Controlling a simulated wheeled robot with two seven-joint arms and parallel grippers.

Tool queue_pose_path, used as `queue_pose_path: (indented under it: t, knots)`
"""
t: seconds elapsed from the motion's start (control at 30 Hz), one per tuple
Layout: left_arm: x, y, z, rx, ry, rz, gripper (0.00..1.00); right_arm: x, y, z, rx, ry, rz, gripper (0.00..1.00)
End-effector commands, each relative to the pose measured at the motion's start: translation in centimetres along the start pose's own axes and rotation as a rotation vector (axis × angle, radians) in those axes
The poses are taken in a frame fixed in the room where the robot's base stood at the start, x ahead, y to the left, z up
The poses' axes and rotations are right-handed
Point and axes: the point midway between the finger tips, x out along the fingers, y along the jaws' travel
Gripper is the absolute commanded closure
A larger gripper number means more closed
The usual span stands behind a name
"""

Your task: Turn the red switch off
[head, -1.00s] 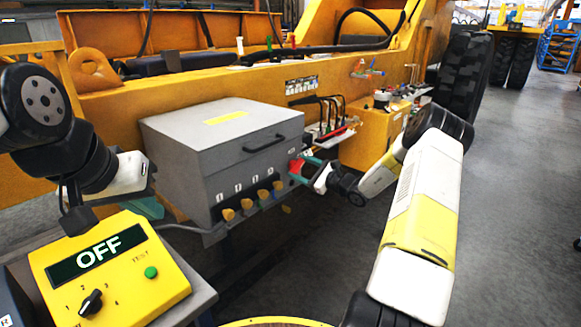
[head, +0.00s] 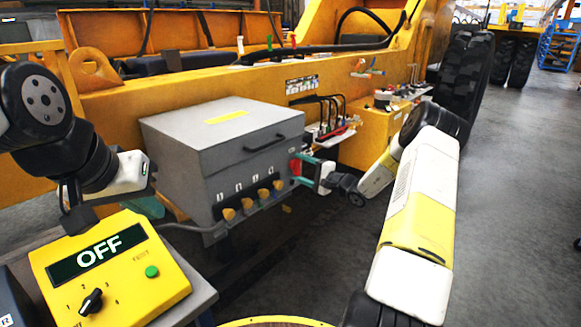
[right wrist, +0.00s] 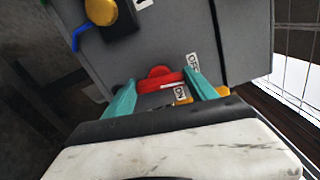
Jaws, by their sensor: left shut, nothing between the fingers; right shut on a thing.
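The red switch (head: 295,166) sits on the right end face of the grey box (head: 215,135). In the right wrist view the red switch (right wrist: 160,77) shows a round hub and a bar, with an OFF label (right wrist: 193,62) and an ON label (right wrist: 180,93) close by. My right gripper (head: 303,170) is at the switch. Its teal fingers (right wrist: 161,93) are on either side of the bar and shut on it. My left gripper (head: 150,207) is shut and empty, partly hidden behind the yellow panel.
The yellow panel (head: 150,243) at the lower left has a display reading OFF, a black knob and a green button. Several yellow knobs (head: 246,202) line the box's lower front. Hoses and fittings (head: 335,130) lie behind my right gripper. Grey floor is clear at the right.

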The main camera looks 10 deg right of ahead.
Motion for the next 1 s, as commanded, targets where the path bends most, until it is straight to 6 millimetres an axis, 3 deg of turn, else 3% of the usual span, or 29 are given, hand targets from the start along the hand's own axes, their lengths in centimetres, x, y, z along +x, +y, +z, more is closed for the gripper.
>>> queue_pose_path:
  t: [0.33,0.9,0.93,1.0]
  knots:
    - [0.00,0.00,0.00,0.000,0.000,0.000,1.00,-0.08,0.20,-0.02,-0.142,0.000,0.003,0.75]
    - [0.00,0.00,0.00,0.000,0.000,0.000,1.00,-0.11,0.25,-0.03,-0.171,0.000,0.004,0.75]
    - [0.00,0.00,0.00,0.000,0.000,0.000,1.00,-0.11,0.26,-0.04,-0.171,0.000,0.004,0.29]
    - [0.00,0.00,0.00,0.000,0.000,0.000,1.00,-0.10,0.23,-0.03,-0.171,0.000,0.004,0.15]
